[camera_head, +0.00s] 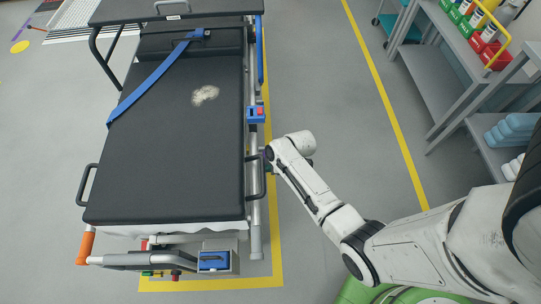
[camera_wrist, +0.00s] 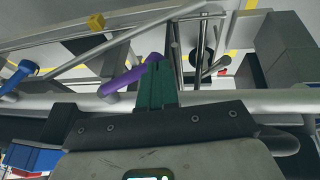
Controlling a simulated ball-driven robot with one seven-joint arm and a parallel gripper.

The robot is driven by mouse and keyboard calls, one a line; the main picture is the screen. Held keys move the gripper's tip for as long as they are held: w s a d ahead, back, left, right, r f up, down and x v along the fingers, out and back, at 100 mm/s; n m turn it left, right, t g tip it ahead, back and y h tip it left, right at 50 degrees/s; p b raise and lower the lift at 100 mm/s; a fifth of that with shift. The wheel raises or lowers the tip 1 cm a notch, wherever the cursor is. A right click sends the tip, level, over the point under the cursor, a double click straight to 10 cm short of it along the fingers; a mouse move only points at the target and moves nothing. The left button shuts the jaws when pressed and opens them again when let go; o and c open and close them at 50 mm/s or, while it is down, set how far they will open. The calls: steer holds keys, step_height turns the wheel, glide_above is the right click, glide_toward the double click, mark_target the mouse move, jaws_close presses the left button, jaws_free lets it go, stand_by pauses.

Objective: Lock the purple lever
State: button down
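The purple lever (camera_wrist: 130,76) shows in the wrist view as a slanting rod, left of my gripper's fingers. Its upper right end is right beside the fingertips; I cannot tell whether they touch. My gripper (camera_wrist: 158,62) has two dark green fingers lying side by side with no clear gap, and nothing shows held between them. In the head view my arm reaches the right side rail of a stretcher (camera_head: 180,130). There my wrist hides most of the gripper and the lever.
The stretcher has a black mattress, a blue strap (camera_head: 158,82) and a red-and-blue box (camera_head: 256,114) on its right rail. An orange handle (camera_head: 86,246) is at its near left corner. Grey shelves (camera_head: 440,85) stand at the right. Floor between is clear.

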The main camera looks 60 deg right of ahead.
steer(key=shift+f, duration=0.45)
steer(key=shift+r, duration=0.1)
stand_by(0.4)
